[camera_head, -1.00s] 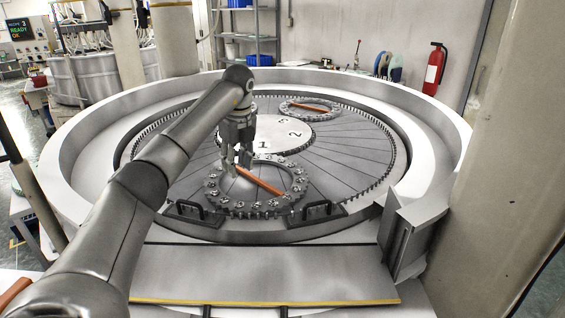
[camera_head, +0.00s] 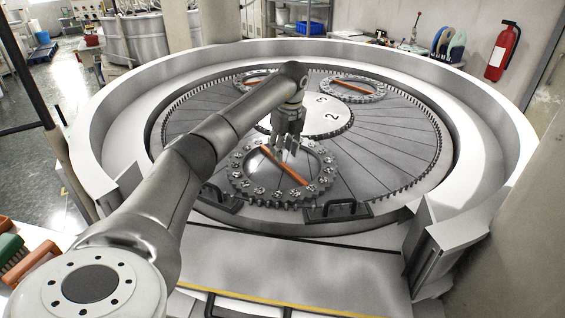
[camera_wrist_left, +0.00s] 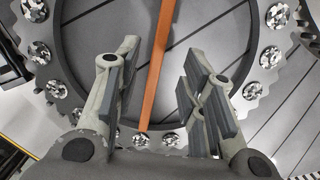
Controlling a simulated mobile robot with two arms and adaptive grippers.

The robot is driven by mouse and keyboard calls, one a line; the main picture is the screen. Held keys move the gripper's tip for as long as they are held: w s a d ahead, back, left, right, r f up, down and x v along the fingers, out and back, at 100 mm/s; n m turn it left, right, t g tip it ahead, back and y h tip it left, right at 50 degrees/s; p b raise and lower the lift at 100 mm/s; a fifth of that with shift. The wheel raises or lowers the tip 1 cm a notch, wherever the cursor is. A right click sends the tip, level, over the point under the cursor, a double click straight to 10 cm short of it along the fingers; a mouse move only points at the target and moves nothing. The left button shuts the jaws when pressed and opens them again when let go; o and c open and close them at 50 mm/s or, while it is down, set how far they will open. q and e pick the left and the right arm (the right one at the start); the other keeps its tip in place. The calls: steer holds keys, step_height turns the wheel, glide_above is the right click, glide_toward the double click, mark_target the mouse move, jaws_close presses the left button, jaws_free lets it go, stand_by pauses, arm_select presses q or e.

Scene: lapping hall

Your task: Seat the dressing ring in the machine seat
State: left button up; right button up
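The front dressing ring (camera_head: 240,184) is a grey toothed ring with silver studs and an orange bar (camera_head: 294,175) across its opening. It lies flat on the machine's dark plate, at the near side. My left gripper (camera_head: 282,152) points down over this ring. In the left wrist view the open fingers (camera_wrist_left: 160,62) stand on either side of the orange bar (camera_wrist_left: 157,75), with gaps on both sides. The ring (camera_wrist_left: 265,38) also shows there, partly hidden by the gripper. Whether its teeth mesh with the machine's teeth I cannot tell. My right gripper is out of view.
Similar rings with orange bars lie at the back right (camera_head: 357,91) and back left (camera_head: 243,80), the latter partly behind my arm. A numbered centre disc (camera_head: 322,118) sits between. Black handles (camera_head: 335,209) stand at the near rim. A high pale wall (camera_head: 500,130) surrounds the plate.

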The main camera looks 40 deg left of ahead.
mark_target(283, 163)
arm_select(q)
steer(key=f+p, duration=0.2)
steer(key=f, duration=0.1)
steer(key=shift+s+a, duration=0.15)
steer(key=shift+a, duration=0.05)
steer(key=shift+a+f, duration=0.15)
steer(key=shift+f, duration=0.45)
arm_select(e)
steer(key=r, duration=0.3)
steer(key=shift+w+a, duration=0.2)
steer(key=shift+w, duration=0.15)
arm_select(q)
jaws_close()
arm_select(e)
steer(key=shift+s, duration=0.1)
arm_select(q)
steer(key=shift+r, duration=0.15)
